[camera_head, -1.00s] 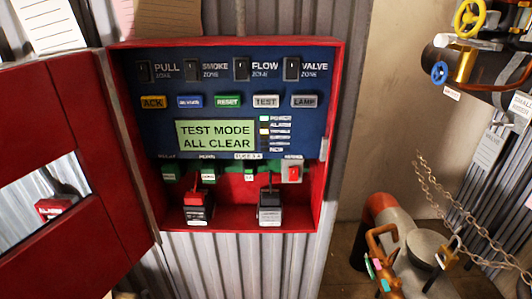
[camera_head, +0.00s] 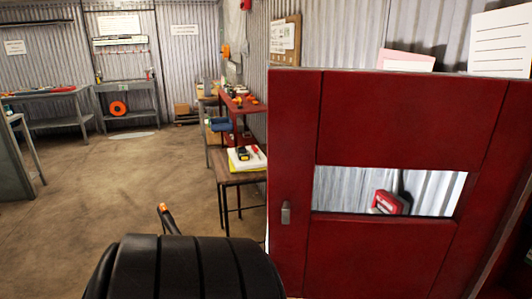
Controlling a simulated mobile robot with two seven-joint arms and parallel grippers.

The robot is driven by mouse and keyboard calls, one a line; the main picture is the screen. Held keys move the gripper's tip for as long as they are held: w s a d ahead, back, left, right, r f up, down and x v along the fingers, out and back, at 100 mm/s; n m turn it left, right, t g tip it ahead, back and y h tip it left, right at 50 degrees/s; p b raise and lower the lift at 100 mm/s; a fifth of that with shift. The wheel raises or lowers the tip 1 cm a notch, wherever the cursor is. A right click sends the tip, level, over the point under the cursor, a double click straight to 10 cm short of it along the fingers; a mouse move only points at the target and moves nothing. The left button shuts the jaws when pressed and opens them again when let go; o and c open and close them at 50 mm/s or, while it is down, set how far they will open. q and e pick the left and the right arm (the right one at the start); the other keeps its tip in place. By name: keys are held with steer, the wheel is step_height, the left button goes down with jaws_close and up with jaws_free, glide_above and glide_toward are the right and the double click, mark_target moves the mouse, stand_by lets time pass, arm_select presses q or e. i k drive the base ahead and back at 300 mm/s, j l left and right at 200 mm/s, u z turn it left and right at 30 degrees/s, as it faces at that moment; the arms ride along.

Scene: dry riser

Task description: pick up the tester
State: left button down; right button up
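A small yellow-and-black device (camera_head: 243,154), which looks like the tester, sits on a pale yellow-and-white pad (camera_head: 238,165) on a small wooden table, left of the red door. A slim red item lies beside it. It is small in view, so its details are unclear. A black ribbed part of my arm fills the bottom centre. A dark finger-like piece with an orange tip (camera_head: 165,217) shows behind it, perhaps part of my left gripper, well short of the table. Its opening is hidden. My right gripper is not in view.
The open red cabinet door (camera_head: 390,125) with a window fills the right side, close to me. The small wooden table (camera_head: 240,178) stands beyond it, near a red shelf stand (camera_head: 236,105). Grey workbenches (camera_head: 55,122) line the back. Floor at left is clear.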

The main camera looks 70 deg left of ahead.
mark_target(242, 154)
steer(key=u, duration=2.65)
steer(key=j+u, duration=0.1)
steer(key=u, duration=0.25)
steer(key=j+u, duration=0.15)
steer(key=u, duration=0.15)
steer(key=j+u, duration=0.15)
steer(key=u, duration=0.2)
steer(key=i+j+u, duration=0.25)
steer(key=i+j, duration=0.4)
steer(key=i+j+u, duration=0.2)
steer(key=i+j, duration=0.4)
steer(key=i+j+z, duration=0.1)
steer(key=i, duration=0.55)
steer(key=i+j+z, duration=0.1)
steer(key=i, duration=0.5)
steer(key=i+j+z, duration=0.1)
steer(key=i, duration=0.55)
steer(key=i+z, duration=0.45)
steer(key=i, duration=0.25)
steer(key=i+j+z, duration=0.15)
steer(key=i+z, duration=0.3)
steer(key=i, duration=0.3)
steer(key=i+l+z, duration=0.2)
steer(key=i+z, duration=0.65)
steer(key=i, duration=0.15)
steer(key=i+j+z, duration=0.2)
steer(key=i+z, duration=0.2)
steer(key=i, duration=0.15)
